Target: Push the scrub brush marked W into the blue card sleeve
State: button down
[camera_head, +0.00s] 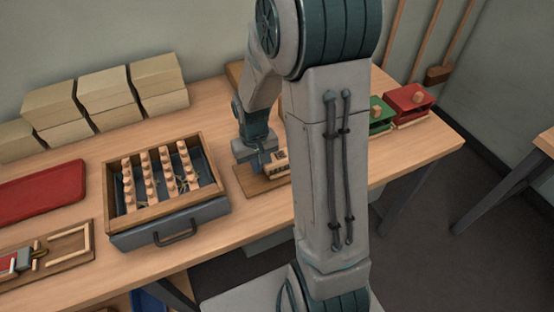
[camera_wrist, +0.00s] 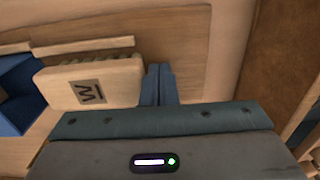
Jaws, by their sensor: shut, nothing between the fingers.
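The scrub brush marked W (camera_wrist: 92,84) lies on a wooden board in the wrist view, a pale block with a dark W label and bristles along its far edge. In the head view the brush (camera_head: 277,165) shows beside my gripper, partly hidden by my arm. The blue card sleeve (camera_wrist: 18,95) is at the left edge of the wrist view, to the left of the brush and only partly in frame. My gripper (camera_wrist: 159,84) is shut and empty, its blue fingers close to the right end of the brush. I cannot tell whether they touch it.
Wooden rails (camera_wrist: 85,46) run behind the brush. A drawer box with pegs (camera_head: 165,180) stands left of my gripper, with a red tray (camera_head: 42,192) further left. Green (camera_head: 381,112) and red (camera_head: 410,100) boxes stand at the right. Stacked blocks (camera_head: 105,95) line the back.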

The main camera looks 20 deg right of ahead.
jog(key=shift+d+p, duration=0.45)
jog(key=shift+d, duration=5.15)
jog(key=shift+a, duration=1.5)
jog(key=shift+r+p, duration=3.2)
jog(key=shift+r, duration=1.35)
jog(key=s+a+r+t, duration=0.3)
jog(key=s+a+r, duration=0.7)
jog(key=s+r, duration=0.4)
jog(key=shift+s+a+r, duration=0.2)
jog(key=shift+a+r, duration=0.1)
jog(key=shift+r, duration=0.25)
